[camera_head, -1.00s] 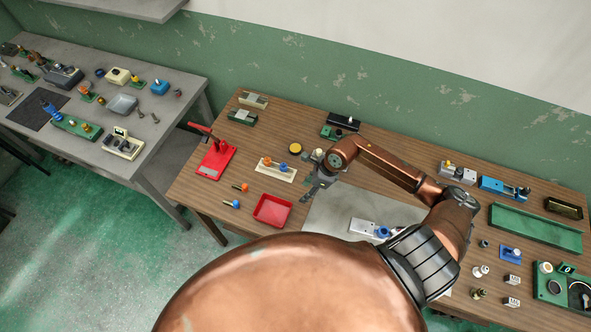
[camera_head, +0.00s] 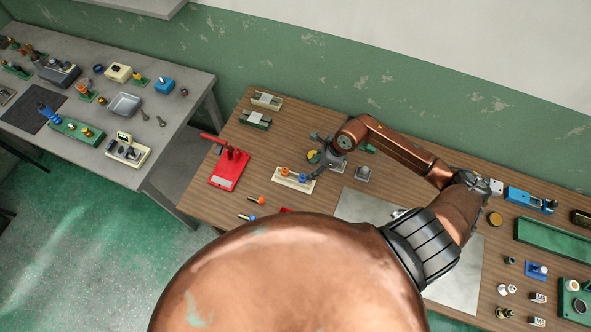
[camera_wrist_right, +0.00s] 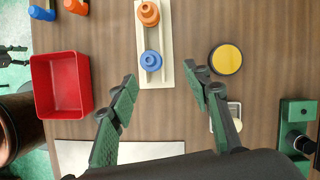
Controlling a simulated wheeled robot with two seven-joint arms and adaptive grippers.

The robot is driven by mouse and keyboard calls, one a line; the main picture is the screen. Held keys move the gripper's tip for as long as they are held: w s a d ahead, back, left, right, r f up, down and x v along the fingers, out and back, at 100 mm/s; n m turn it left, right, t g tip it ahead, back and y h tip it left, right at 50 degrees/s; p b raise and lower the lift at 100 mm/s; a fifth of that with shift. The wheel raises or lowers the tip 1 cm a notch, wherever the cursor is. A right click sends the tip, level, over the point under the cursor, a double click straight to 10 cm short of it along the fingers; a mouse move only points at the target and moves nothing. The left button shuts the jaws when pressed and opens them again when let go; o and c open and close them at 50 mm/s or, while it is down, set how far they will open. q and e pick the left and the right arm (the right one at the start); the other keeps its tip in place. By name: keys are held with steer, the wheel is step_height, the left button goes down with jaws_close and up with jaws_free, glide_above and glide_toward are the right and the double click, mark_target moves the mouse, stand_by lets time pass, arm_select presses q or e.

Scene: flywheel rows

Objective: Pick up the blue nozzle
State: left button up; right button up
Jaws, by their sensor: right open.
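A blue nozzle (camera_head: 302,178) stands on a cream rack (camera_head: 281,184), beside an orange nozzle (camera_head: 284,171). In the wrist view the blue nozzle (camera_wrist_right: 151,61) shows from above as a round stepped piece, with the orange nozzle (camera_wrist_right: 148,14) farther along the rack (camera_wrist_right: 160,80). My right gripper (camera_head: 316,166) is just behind and right of the blue nozzle in the head view. In the wrist view my right gripper (camera_wrist_right: 160,79) is open and empty, its fingers apart on either side of the rack's near end. My left gripper is not in view.
A red tray (camera_wrist_right: 62,84) lies left of the rack, and a yellow disc (camera_wrist_right: 226,59) lies right of it. Small orange and blue pieces (camera_wrist_right: 42,12) lie beyond the tray. A red stand (camera_head: 231,168) is farther left. Bare wood surrounds the rack.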

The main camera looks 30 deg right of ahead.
mark_target(305, 176)
steer(key=shift+a+f, duration=0.2)
steer(key=shift+f, duration=0.2)
steer(key=a+f+p, duration=0.2)
steer(key=shift+w+a+f, duration=0.2)
steer(key=shift+f, duration=0.2)
steer(key=shift+x, duration=1.1)
steer(key=shift+f, duration=0.35)
steer(key=c, duration=1.1)
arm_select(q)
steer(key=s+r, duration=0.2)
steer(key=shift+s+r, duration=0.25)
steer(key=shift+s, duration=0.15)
arm_select(e)
steer(key=shift+c, duration=0.2)
